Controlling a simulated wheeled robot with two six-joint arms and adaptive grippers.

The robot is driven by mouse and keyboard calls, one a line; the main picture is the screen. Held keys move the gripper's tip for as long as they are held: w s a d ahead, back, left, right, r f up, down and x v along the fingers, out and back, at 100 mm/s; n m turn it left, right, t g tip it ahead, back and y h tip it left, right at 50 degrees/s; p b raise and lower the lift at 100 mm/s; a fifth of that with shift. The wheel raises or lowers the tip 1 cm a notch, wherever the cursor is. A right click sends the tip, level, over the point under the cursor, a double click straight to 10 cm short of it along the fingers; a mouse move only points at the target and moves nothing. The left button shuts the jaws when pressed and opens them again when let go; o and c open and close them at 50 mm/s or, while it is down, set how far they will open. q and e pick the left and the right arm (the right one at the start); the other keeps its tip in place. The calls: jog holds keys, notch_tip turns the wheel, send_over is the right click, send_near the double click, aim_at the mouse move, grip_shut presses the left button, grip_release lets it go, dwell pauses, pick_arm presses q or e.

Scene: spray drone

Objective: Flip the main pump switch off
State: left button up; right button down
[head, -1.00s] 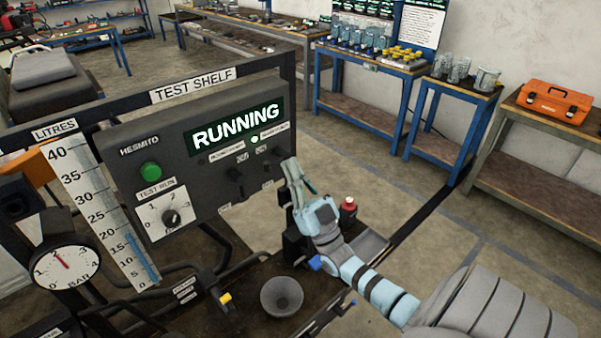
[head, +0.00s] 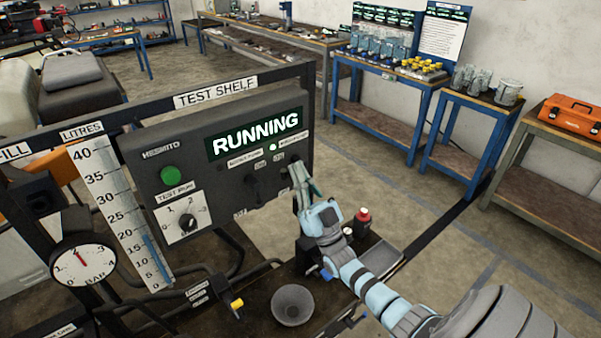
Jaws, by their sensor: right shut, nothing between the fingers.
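The dark control panel (head: 215,205) reads RUNNING on its lit display (head: 254,135). Two small dark switches sit under the display. The left switch (head: 252,184) shows clearly; the right one is mostly hidden behind my fingers. The small labels above them are too blurred to read surely, so I cannot tell which is the main pump switch. A small light (head: 272,147) between the labels glows. My right gripper (head: 299,172) is shut and empty, its fingertips in front of the panel's right end by the right switch. Contact cannot be told. My left gripper is out of view.
A green button (head: 169,174) and a TEST RUN dial (head: 187,221) are on the panel's left. A litre gauge (head: 120,205) and pressure dial (head: 83,265) stand further left. A grey bowl (head: 292,306) and red-capped bottle (head: 362,222) are near my right arm.

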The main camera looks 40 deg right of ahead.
jog(key=shift+f+n+y+b, duration=0.15)
jog(key=shift+n+y+b, duration=0.15)
jog(key=shift+n+y, duration=0.5)
